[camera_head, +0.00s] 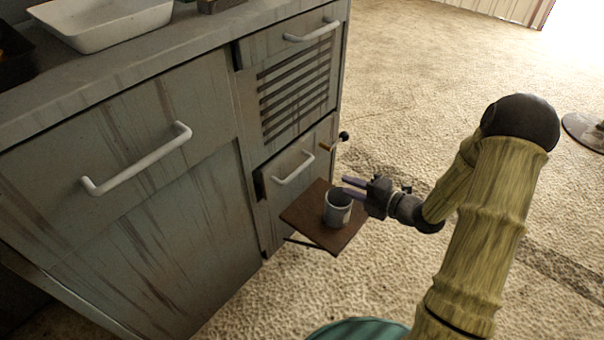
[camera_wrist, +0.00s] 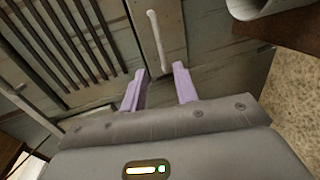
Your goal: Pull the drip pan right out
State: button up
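The low drawer front (camera_head: 283,190) under the slatted vent seems to be the drip pan; its inside is hidden. It looks flush with the cabinet and has a white bar handle (camera_head: 294,168). A white handle also shows in the wrist view (camera_wrist: 159,42), beyond my fingertips and lined up with the gap between them. My gripper (camera_head: 354,187) is open and empty, with purple fingers apart in the wrist view (camera_wrist: 162,78). It is right of the handle and does not visibly touch it.
A brown shelf (camera_head: 300,214) sticks out below the drawer, bearing a grey mug (camera_head: 338,208) close to my gripper. A black-knobbed lever (camera_head: 343,137) juts out beside the drawer's upper right. A white tray (camera_head: 105,22) lies on the cabinet top. The floor to the right is mostly clear.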

aim_at(302, 166)
jog(key=shift+r, duration=0.1)
jog(key=b+x, duration=0.6)
jog(key=x, duration=1.1)
jog(key=shift+s+b, duration=0.1)
jog(key=shift+b, duration=0.25)
jog(key=shift+a, duration=0.25)
grip_shut()
